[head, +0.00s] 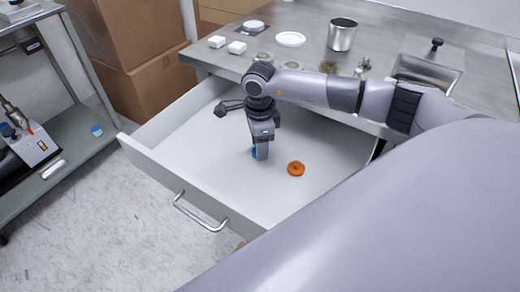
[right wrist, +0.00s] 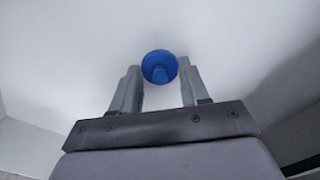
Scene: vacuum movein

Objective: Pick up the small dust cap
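A small round blue cap (right wrist: 159,66) lies on the white floor of the open drawer (head: 190,150). In the right wrist view it sits at the gap between the fingertips, with bare floor around it. In the head view only a sliver of the blue cap (head: 254,153) shows beside the finger. My right gripper (head: 262,156) points down into the drawer. Its fingers (right wrist: 160,76) stand apart on either side of the cap; I cannot tell whether they touch it. My left gripper is not in view.
An orange round piece (head: 296,168) lies in the drawer, right of my right gripper. The drawer walls and the metal counter (head: 380,40) border the space. A metal cup (head: 342,34) stands on the counter. A cart (head: 85,150) stands at the left.

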